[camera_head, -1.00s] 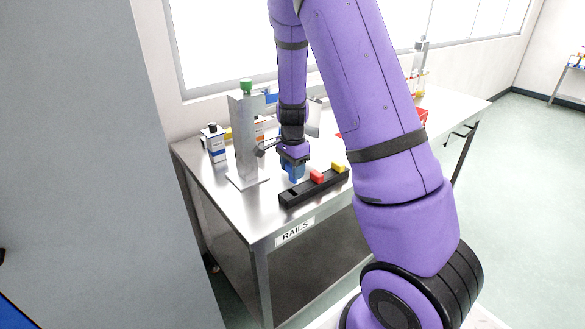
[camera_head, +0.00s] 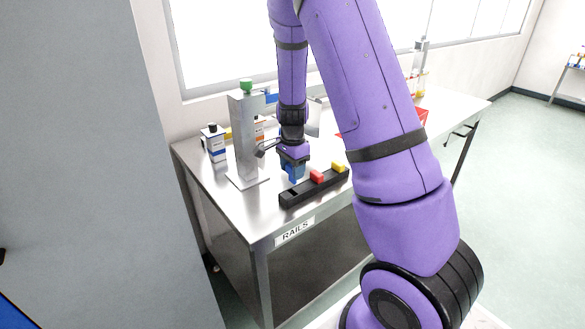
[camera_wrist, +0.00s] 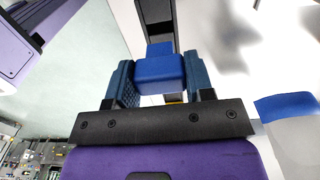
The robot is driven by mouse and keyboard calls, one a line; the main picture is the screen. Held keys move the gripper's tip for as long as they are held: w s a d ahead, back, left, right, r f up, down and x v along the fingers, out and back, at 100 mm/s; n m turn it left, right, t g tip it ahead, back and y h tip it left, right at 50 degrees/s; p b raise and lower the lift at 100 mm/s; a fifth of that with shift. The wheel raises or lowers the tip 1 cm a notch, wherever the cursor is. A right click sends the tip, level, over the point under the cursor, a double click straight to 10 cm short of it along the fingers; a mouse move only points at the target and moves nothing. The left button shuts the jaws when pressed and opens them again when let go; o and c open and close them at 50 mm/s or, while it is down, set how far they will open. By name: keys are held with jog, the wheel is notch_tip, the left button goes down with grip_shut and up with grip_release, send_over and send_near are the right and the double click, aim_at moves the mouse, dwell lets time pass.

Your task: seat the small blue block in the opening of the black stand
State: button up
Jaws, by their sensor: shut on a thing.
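The small blue block (camera_head: 293,177) is in my gripper (camera_head: 294,169), which points down over the table. In the wrist view, the block (camera_wrist: 160,72) sits between the two dark teal fingers of my gripper (camera_wrist: 160,82). The black stand (camera_head: 290,201) is a long low bar on the table, just below and in front of the block. In the wrist view, the stand (camera_wrist: 157,12) runs beyond the block. Whether block and stand touch is not clear.
A grey metal column (camera_head: 246,140) with a green top stands close left of my gripper. A "RAILS" label (camera_head: 295,231) is on the table's front edge. Bare table lies in front of the column.

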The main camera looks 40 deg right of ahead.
aim_at(292, 182)
jog(key=shift+f, duration=3.4)
jog(key=o, duration=1.1)
jog(key=shift+c, duration=0.2)
notch_tip(292, 182, up, 11)
jog(key=shift+f, duration=0.15)
